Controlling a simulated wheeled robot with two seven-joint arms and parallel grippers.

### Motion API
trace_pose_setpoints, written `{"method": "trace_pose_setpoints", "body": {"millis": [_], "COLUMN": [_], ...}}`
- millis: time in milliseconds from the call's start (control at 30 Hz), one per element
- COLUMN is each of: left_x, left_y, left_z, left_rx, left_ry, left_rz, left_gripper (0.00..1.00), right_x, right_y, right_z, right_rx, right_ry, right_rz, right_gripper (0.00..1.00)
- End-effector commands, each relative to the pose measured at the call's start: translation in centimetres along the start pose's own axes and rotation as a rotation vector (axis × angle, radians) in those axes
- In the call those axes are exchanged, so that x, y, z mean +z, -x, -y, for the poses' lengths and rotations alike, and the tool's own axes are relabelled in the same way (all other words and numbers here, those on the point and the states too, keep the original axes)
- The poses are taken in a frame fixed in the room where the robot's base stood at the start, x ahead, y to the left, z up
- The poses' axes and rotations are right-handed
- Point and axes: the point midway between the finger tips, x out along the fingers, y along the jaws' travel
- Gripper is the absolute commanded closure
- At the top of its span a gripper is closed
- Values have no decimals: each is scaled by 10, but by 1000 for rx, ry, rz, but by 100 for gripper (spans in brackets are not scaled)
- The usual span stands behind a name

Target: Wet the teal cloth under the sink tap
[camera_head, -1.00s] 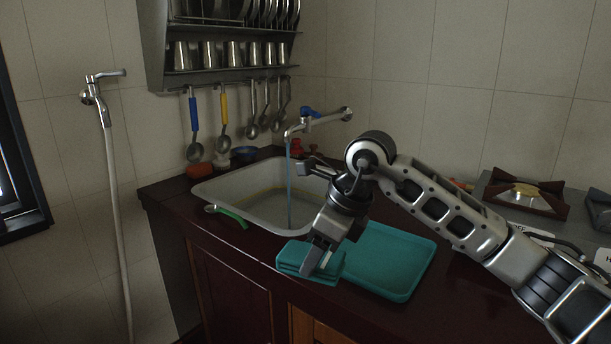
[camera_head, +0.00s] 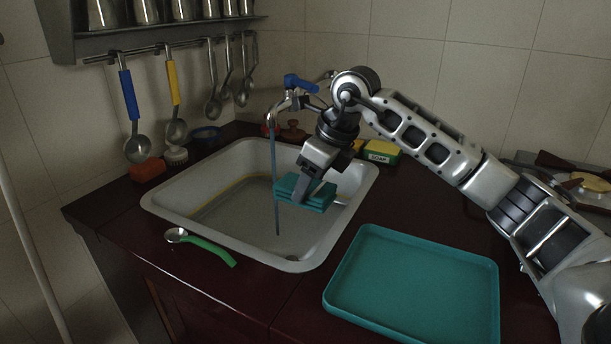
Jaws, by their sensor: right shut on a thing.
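The folded teal cloth (camera_head: 318,203) is held above the right part of the sink basin (camera_head: 228,222). My right gripper (camera_head: 312,190) is shut on it. The tap (camera_head: 284,102) has a blue handle and stands at the back of the sink. A thin stream of water (camera_head: 275,180) falls from its spout into the basin. The cloth's left edge is at or very near the stream; I cannot tell whether they touch. My left gripper is not in view.
An empty teal tray (camera_head: 415,285) lies on the dark counter at the front right. A green-handled peeler or spoon (camera_head: 205,245) rests by the sink's front left rim. A soap box (camera_head: 382,152) and sponge stand behind the arm. Ladles (camera_head: 136,145) hang at the back left.

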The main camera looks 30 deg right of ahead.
Motion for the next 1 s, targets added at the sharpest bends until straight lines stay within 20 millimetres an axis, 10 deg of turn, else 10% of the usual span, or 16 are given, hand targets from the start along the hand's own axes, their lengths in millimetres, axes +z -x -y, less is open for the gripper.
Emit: {"method": "trace_pose_setpoints", "body": {"millis": [1000], "left_x": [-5], "left_y": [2], "left_z": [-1], "left_rx": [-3], "left_ry": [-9], "left_rz": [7], "left_gripper": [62], "right_x": [60], "right_y": [-43], "right_z": [69], "right_rx": [1], "right_ry": [-1], "right_rz": [-2], "right_gripper": [60]}}
